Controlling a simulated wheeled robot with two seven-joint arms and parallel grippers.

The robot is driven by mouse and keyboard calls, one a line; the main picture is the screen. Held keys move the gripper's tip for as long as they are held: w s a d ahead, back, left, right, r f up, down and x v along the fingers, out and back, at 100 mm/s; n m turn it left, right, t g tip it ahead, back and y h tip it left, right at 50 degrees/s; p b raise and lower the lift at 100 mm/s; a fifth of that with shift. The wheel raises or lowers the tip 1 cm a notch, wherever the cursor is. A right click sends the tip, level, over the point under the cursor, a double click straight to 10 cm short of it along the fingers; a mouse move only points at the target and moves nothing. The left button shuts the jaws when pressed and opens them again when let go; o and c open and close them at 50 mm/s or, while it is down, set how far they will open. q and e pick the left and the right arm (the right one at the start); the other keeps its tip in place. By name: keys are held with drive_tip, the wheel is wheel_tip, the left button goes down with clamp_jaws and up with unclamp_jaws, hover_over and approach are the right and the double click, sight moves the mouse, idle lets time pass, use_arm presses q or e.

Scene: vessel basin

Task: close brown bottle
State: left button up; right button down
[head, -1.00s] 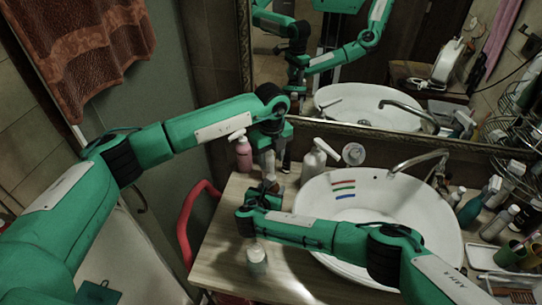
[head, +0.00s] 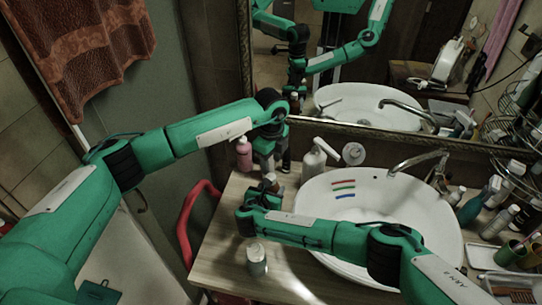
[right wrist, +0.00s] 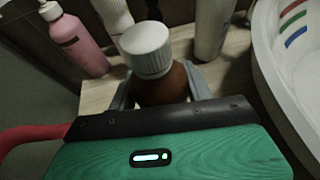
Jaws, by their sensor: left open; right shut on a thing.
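The brown bottle (right wrist: 165,88) stands upright between the fingers of my right gripper (right wrist: 160,93) in the right wrist view. The gripper is shut on its body. A white ribbed cap (right wrist: 147,48) sits on top of the bottle; I cannot tell how tightly it is seated. In the head view the bottle (head: 269,183) shows only in part, behind my right gripper (head: 250,212). My left gripper (head: 265,163) is open, pointing down above and just behind the bottle. Its fingertips are hard to make out, and it does not show in the right wrist view.
A pink bottle (head: 244,154) stands left of the left gripper. A white pump bottle (head: 314,160) stands to the right, beside the sink (head: 400,210). A small jar (head: 257,262) is near the counter's front. Toiletries crowd the right side. The mirror (head: 340,85) rises behind the counter.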

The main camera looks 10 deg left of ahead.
sight(271, 176)
use_arm(q)
drive_tip(key=shift+f, duration=3.15)
